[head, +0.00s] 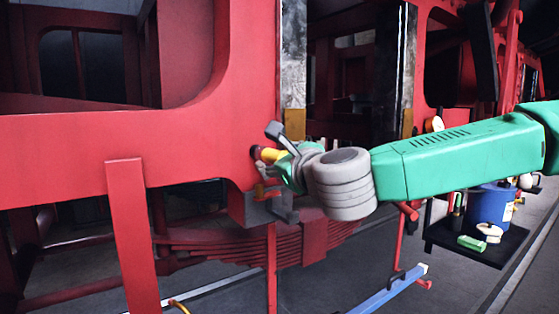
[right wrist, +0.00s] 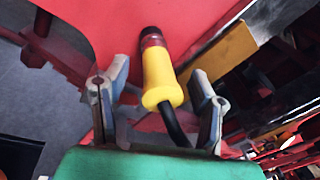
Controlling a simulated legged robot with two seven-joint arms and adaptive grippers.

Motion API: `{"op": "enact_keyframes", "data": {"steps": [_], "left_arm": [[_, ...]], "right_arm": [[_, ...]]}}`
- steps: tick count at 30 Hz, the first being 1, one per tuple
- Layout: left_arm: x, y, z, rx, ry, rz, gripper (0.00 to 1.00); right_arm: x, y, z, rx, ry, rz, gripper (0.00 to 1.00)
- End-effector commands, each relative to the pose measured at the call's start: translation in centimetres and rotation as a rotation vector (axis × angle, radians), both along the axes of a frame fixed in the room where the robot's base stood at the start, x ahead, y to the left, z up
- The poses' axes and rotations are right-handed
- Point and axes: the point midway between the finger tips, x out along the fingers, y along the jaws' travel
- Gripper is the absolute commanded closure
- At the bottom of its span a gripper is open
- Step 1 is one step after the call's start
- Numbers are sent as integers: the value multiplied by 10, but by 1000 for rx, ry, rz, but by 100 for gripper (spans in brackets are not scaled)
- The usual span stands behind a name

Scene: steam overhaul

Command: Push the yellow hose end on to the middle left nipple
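The yellow hose end (head: 271,155) is by the edge of the red frame in the head view. In the right wrist view the yellow hose end (right wrist: 160,80) points away from me, with a black hose (right wrist: 175,128) trailing back. A dark red ring (right wrist: 151,40) with a black part is at its far end, against the red frame. I cannot tell the nipple apart there or whether the hose end is seated on it. My right gripper (right wrist: 160,93) is open around the hose end, with visible gaps on both sides. My left gripper is out of view.
The large red frame (head: 110,140) fills the left, with a leaf spring (head: 235,240) below. A black tray (head: 480,247) with a blue tin (head: 490,206) stands at the right. A blue beam (head: 390,290) lies low in front. A yellow block (right wrist: 228,50) is right of the hose end.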

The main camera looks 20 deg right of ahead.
Motion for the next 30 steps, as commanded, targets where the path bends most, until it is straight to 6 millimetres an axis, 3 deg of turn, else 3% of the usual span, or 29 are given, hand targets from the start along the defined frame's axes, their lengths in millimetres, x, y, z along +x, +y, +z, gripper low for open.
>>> {"op": "enact_keyframes", "data": {"steps": [11,24,30], "left_arm": [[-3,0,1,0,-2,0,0],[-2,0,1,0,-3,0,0],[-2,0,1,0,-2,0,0]], "right_arm": [[-12,-2,0,1,2,1,48],[-96,-16,1,0,1,3,48],[-114,-20,1,1,2,1,48]]}}
